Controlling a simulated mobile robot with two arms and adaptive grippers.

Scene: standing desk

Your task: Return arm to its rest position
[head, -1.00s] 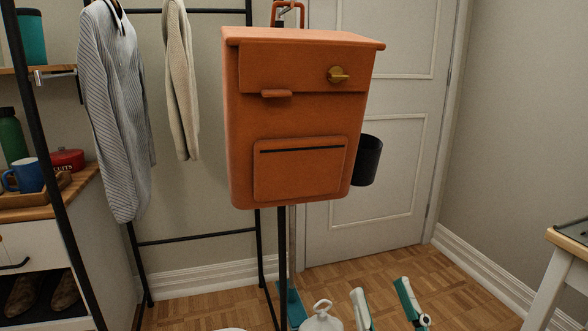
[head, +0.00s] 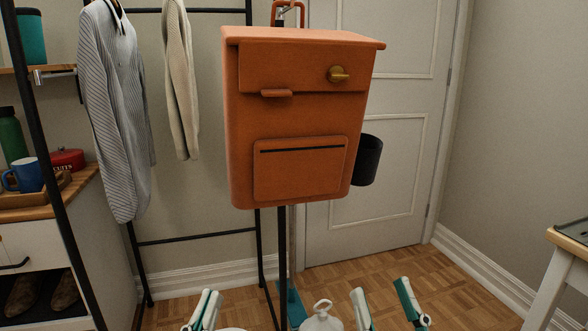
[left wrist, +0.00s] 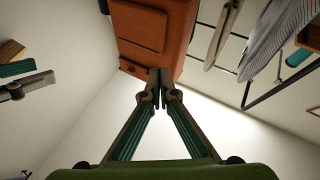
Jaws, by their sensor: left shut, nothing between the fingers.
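My left gripper (head: 211,292) shows at the bottom of the head view, left of the middle. Its two fingers are together and point up, with nothing held. In the left wrist view the fingertips (left wrist: 159,72) meet, in front of the orange backpack (left wrist: 155,30) in the picture. My right gripper (head: 380,284) shows at the bottom right of the middle in the head view. Its two fingers stand well apart with only floor visible between them. Both arms are mostly out of the picture.
The orange backpack (head: 300,110) hangs in the middle, above both grippers. Behind it are a black rack (head: 200,237), a striped shirt (head: 115,110), a beige garment (head: 180,90) and a door (head: 405,190). A shelf unit (head: 30,240) stands left, a small table (head: 572,245) right.

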